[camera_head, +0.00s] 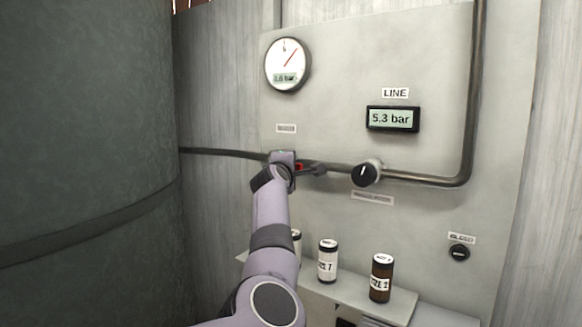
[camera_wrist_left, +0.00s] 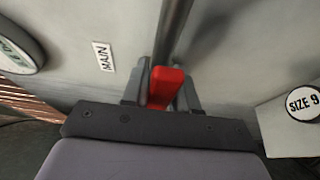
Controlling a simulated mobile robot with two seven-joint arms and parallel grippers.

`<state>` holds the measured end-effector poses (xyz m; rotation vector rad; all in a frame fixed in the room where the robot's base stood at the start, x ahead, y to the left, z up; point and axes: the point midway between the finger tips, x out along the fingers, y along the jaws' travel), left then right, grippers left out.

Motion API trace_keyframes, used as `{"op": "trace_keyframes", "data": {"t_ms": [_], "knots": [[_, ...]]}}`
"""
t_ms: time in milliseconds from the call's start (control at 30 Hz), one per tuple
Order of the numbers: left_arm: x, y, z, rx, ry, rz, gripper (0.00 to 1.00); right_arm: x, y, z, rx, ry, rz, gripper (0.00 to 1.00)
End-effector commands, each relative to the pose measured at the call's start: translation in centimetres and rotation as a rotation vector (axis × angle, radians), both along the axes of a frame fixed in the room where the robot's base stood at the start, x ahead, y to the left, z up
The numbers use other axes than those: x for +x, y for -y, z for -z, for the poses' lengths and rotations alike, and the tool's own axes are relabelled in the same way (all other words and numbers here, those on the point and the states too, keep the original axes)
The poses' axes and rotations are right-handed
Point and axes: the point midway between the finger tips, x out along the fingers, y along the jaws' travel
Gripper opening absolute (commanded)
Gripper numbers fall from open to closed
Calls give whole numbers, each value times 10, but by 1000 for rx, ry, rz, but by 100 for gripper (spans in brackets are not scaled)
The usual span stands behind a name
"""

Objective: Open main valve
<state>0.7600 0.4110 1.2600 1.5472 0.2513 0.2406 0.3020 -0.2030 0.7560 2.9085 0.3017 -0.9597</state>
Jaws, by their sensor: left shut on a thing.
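The main valve's red handle (camera_wrist_left: 166,87) sits on a dark pipe, beside a MAIN label (camera_wrist_left: 104,56) in the left wrist view. My left gripper (camera_wrist_left: 162,92) is shut on this red handle, with a grey finger on each side of it. In the head view my left gripper (camera_head: 296,168) is at the pipe, and only a small red bit of the handle (camera_head: 299,166) shows; my wrist hides the rest. My right gripper is not in view.
A round gauge (camera_head: 288,65) hangs above, and a LINE display (camera_head: 392,118) reads 5.3 bar. A black knob (camera_head: 365,174) is on the pipe to the right. A bleed knob (camera_head: 459,253) is lower right. A white bottle (camera_head: 328,262) and a brown bottle (camera_head: 381,279) stand on a shelf (camera_head: 400,304) below.

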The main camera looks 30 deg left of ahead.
Motion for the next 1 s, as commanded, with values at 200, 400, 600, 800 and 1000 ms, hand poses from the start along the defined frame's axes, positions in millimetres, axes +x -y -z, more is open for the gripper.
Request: {"op": "trace_keyframes", "data": {"t_ms": [200, 400, 600, 800, 1000], "knots": [[0, 0, -1, -11, 7, 0, 0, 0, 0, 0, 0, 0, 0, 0], [0, -1, -1, -10, 6, 0, 49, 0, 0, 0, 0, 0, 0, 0], [0, -1, -1, -7, 5, -1, 49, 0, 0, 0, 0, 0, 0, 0], [0, -1, 1, 8, 4, -1, 49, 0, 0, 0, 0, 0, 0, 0], [0, -2, 8, 99, 8, -2, 49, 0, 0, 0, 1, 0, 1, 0]]}}
